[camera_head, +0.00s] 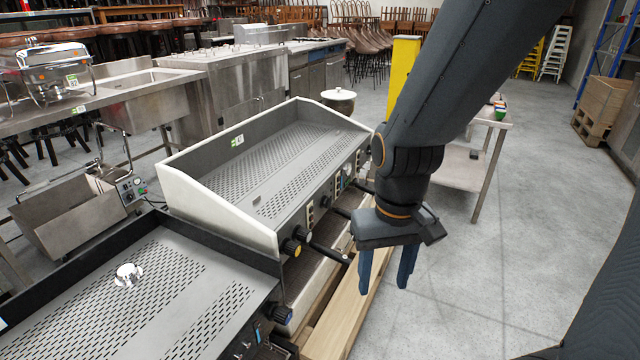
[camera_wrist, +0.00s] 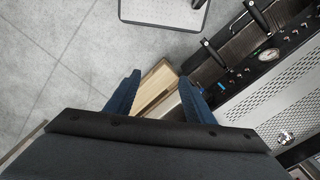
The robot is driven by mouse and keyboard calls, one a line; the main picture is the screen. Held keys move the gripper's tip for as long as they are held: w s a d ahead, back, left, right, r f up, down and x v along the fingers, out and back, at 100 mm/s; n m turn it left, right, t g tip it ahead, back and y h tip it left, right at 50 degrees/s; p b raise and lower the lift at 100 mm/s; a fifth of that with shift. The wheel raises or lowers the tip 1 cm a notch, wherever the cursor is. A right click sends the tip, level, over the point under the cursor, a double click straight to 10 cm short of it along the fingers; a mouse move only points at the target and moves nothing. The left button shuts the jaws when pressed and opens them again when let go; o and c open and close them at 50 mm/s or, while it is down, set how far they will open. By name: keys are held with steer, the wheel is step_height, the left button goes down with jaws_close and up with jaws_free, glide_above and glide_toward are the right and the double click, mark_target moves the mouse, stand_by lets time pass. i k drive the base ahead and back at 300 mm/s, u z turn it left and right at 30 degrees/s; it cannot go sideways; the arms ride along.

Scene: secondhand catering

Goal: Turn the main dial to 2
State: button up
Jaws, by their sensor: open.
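An espresso machine (camera_head: 215,185) shows in the head view with its front panel facing right. A dark knob (camera_head: 283,314) is on the nearer machine. I cannot tell which one is the main dial, and no numbers are readable. My gripper (camera_head: 384,278) is open and empty, pointing down to the right of the front panel, apart from the knobs. In the wrist view my gripper (camera_wrist: 160,78) is left of the panel; a white gauge (camera_wrist: 268,55) shows there.
Black handles (camera_head: 330,253) stick out from the machine front towards my gripper. A wooden pallet edge (camera_head: 345,315) runs below. A second machine (camera_head: 170,300) stands nearest. A steel table (camera_head: 468,170) stands behind on the right. The floor on the right is clear.

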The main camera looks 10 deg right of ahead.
mark_target(325, 202)
steer(key=z, duration=0.05)
steer(key=k, duration=0.5)
steer(key=z, duration=1.8)
steer(key=i, duration=1.1)
steer(key=u, duration=1.9)
